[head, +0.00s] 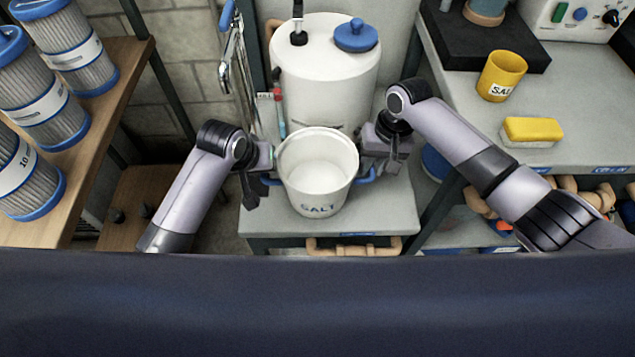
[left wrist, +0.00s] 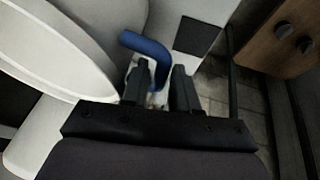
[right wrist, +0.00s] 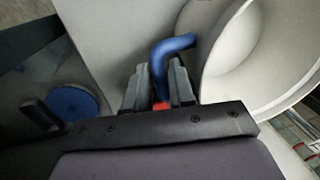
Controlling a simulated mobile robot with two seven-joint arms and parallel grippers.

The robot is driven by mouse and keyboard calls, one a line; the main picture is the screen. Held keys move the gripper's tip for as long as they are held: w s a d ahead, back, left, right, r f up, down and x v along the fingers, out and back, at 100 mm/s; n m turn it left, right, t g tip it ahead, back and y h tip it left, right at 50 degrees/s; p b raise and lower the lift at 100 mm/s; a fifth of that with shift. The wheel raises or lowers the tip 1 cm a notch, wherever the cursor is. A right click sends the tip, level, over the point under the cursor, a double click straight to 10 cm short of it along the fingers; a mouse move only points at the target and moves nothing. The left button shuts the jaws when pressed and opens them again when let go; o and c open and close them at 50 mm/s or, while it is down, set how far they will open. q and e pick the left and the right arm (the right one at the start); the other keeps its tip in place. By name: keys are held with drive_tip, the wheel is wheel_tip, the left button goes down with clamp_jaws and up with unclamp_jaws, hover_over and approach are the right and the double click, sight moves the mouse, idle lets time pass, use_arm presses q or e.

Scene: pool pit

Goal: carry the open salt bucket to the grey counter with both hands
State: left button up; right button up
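The open white salt bucket (head: 318,180), marked SALT, stands upright on a low grey stand (head: 390,218). Its inside looks pale. A blue handle sticks out on each side. My left gripper (head: 251,188) is at the left handle (head: 271,182); in the left wrist view the narrow-set fingers (left wrist: 160,85) close on that blue handle (left wrist: 148,47). My right gripper (head: 378,160) is at the right handle (head: 366,176); in the right wrist view its fingers (right wrist: 159,85) close on the blue handle (right wrist: 172,47). The grey counter (head: 580,110) is at the right.
A yellow SALT cup (head: 501,76), a yellow sponge (head: 532,130) and a black mat (head: 455,38) occupy part of the counter; its middle is bare. A white tank (head: 325,85) stands behind the bucket. A wooden shelf (head: 118,62) with filter cartridges (head: 75,50) is at the left.

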use_arm(q)
drive_tip(key=shift+w+d+f, duration=0.15)
drive_tip(key=shift+w+f, duration=0.15)
drive_tip(key=shift+f, duration=0.35)
use_arm(e)
drive_tip(key=shift+a+f, duration=0.1)
drive_tip(key=shift+f, duration=0.65)
use_arm(q)
clamp_jaws()
use_arm(e)
clamp_jaws()
drive_tip(key=shift+w+r, duration=0.1)
